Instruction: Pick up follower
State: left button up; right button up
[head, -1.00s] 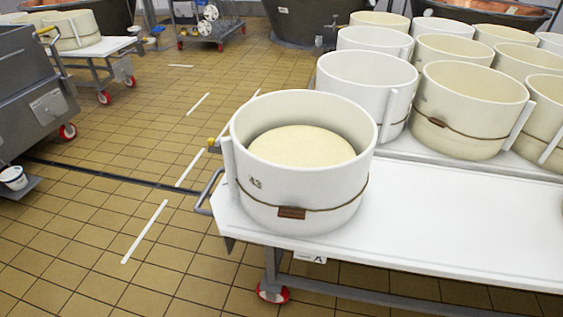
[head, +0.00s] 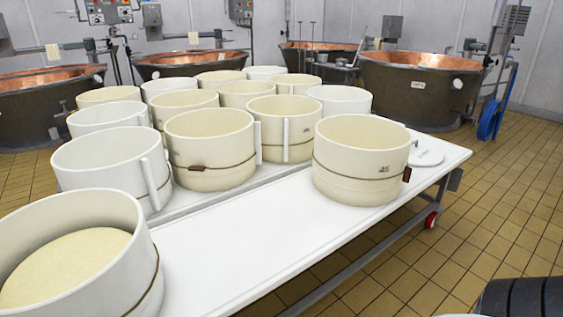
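A flat white disc (head: 426,157) with a small raised part on top, which looks like the follower, lies on the white table (head: 245,255) near its right end. The cream mould (head: 360,165) with a cord around it stands just left of the disc and hides part of it. Another mould (head: 135,215) at the lower left holds a pale cream round slab (head: 65,268). Neither of my grippers shows in the head view.
Several white and cream moulds stand in rows on the table's back left. Copper vats (head: 415,90) line the wall behind. The front middle of the table is bare. Tiled floor (head: 480,225) is open to the right. A dark ribbed part (head: 522,297) sits at the lower right corner.

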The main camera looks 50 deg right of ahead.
aim_at(422, 154)
jog(key=z, duration=2.55)
jog(key=i, duration=0.3)
jog(key=z, duration=0.8)
jog(key=i, duration=2.2)
jog(key=z, duration=0.2)
jog(key=i, duration=2.1)
jog(key=u, duration=1.8)
jog(key=i, duration=1.05)
jog(key=u, duration=1)
